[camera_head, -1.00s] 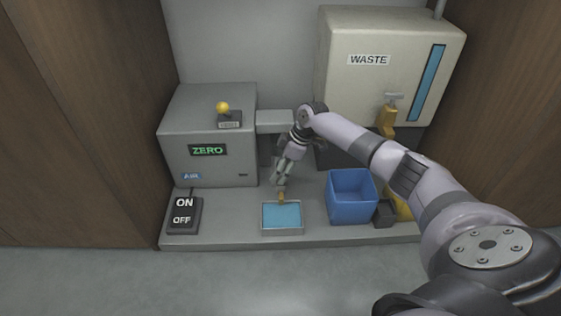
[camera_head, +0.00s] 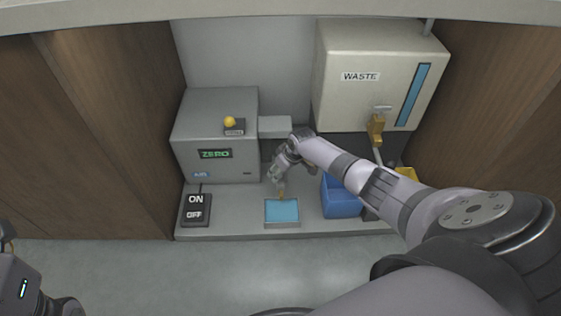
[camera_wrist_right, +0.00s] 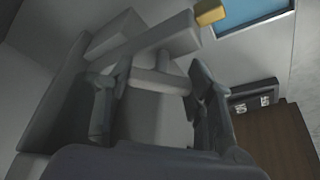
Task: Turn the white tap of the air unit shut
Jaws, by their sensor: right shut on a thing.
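The air unit (camera_head: 215,160) is a grey box with a green ZERO display at the left of the bench. My right gripper (camera_head: 276,174) is low beside it, just above a blue tray. In the right wrist view my gripper (camera_wrist_right: 160,100) has its fingers on either side of the pale, T-shaped handle of the white tap (camera_wrist_right: 155,82), shut on it. A yellow tip (camera_wrist_right: 210,14) shows beyond the handle; in the head view it is a small spot (camera_head: 281,194) below the fingers. My fingers hide the tap in the head view.
The blue-filled tray (camera_head: 267,222) lies under the tip. A blue bin (camera_head: 340,202) stands to its right, partly behind my arm. The WASTE tank (camera_head: 350,100) with a yellow tap (camera_head: 376,128) hangs back right. An ON/OFF switch (camera_head: 196,207) is front left. Wooden panels (camera_head: 105,130) flank the bench.

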